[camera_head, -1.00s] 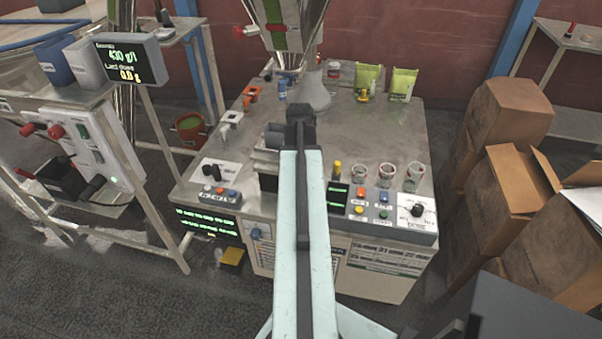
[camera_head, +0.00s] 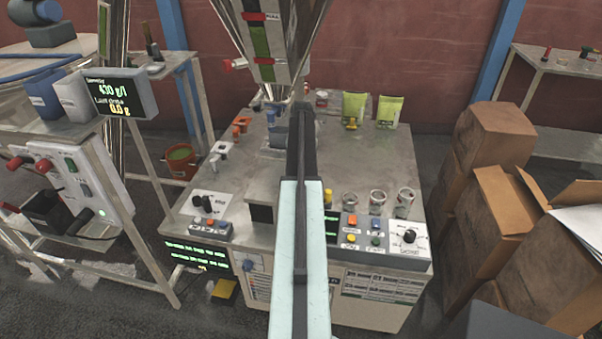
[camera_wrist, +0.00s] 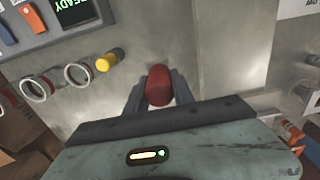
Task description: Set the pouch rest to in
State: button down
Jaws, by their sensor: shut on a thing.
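My gripper (camera_wrist: 158,84) is low over the machine's steel top in the wrist view. Its two dark fingers are shut on a rounded dark red knob (camera_wrist: 158,92). I cannot tell from the picture whether this knob belongs to the pouch rest, as my gripper hides what lies under and behind it. In the head view my arm covers the fingertips and the knob. The machine (camera_head: 255,180) has a steel top, with the shiny filler funnel (camera_head: 270,45) above its far part.
A yellow-topped piece (camera_wrist: 109,60) and glass jars (camera_head: 377,201) stand close by. Green pouches (camera_head: 389,111) stand at the back. Button panels (camera_head: 365,233) line the front edge. Cardboard boxes (camera_head: 490,150) stand to the right, and a scale display (camera_head: 112,95) to the left.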

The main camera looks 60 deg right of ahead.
jog(key=shift+w+d, duration=0.5)
jog(key=shift+w, duration=0.05)
jog(key=c, duration=1.1)
grip_release()
jog(key=shift+s, duration=0.1)
jog(key=shift+r, duration=0.15)
jog(key=shift+r+p, duration=0.35)
jog(key=shift+p, duration=0.15)
notch_tip(320, 180, up, 7)
jog(key=p, duration=0.6)
jog(key=shift+f+p, duration=0.1)
jog(key=shift+p, duration=0.3)
